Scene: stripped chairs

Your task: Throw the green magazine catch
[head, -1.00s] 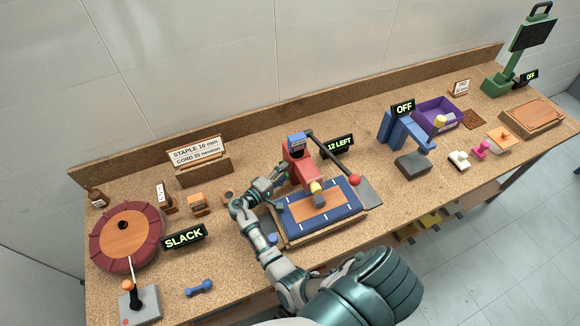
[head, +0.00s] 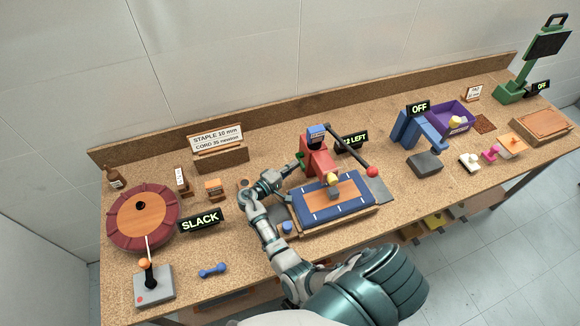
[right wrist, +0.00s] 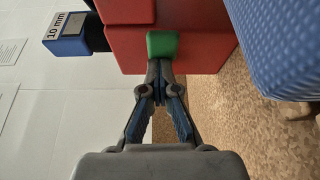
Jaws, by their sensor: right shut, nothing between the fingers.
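The green magazine catch (right wrist: 162,45) is a small block on the side of the red stapler body (right wrist: 190,15), and it also shows in the head view (head: 300,160). My right gripper (right wrist: 158,66) is shut with nothing between its fingers. Its tips are at the lower edge of the catch and look to be touching it or very close. In the head view my right gripper (head: 298,172) reaches in at the left side of the red stapler (head: 318,160). My left gripper is not in view.
A blue pad with a wooden middle (head: 315,210) lies in front of the stapler. A lever with a red knob (head: 372,171) extends to the right. A "SLACK" sign (head: 201,222) and round wheel (head: 142,207) stand left. A blue press (head: 410,130) stands right.

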